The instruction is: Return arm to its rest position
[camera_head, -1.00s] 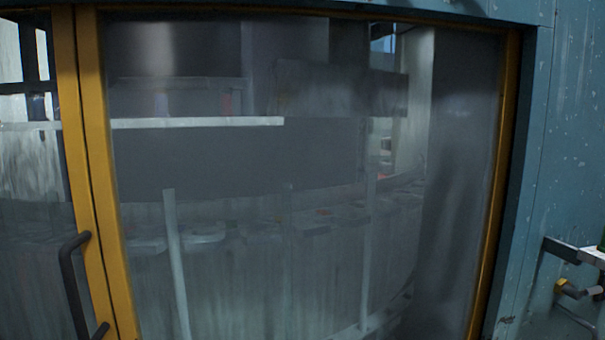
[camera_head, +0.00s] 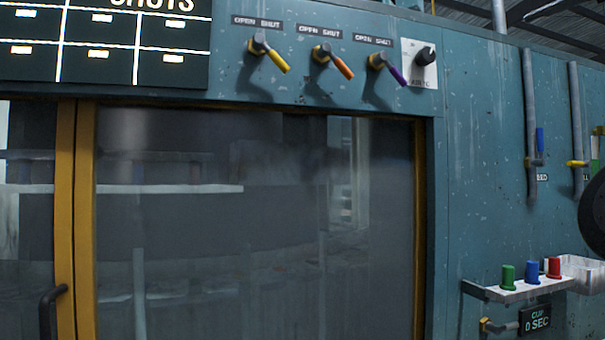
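My gripper is not in view. A dark rounded shape (camera_head: 594,212) is cut off by the right edge of the head view, and it may be part of my arm. I cannot tell which part it is. No fingers show anywhere, so whether the gripper is open or shut is hidden.
A teal panel holds a yellow-framed glass door (camera_head: 250,230) with a dark handle (camera_head: 50,312). Above are yellow, orange and purple levers (camera_head: 330,60) and a black knob (camera_head: 426,56). At right, a small shelf (camera_head: 518,288) bears green, blue and red pegs; pipes (camera_head: 530,130) rise behind.

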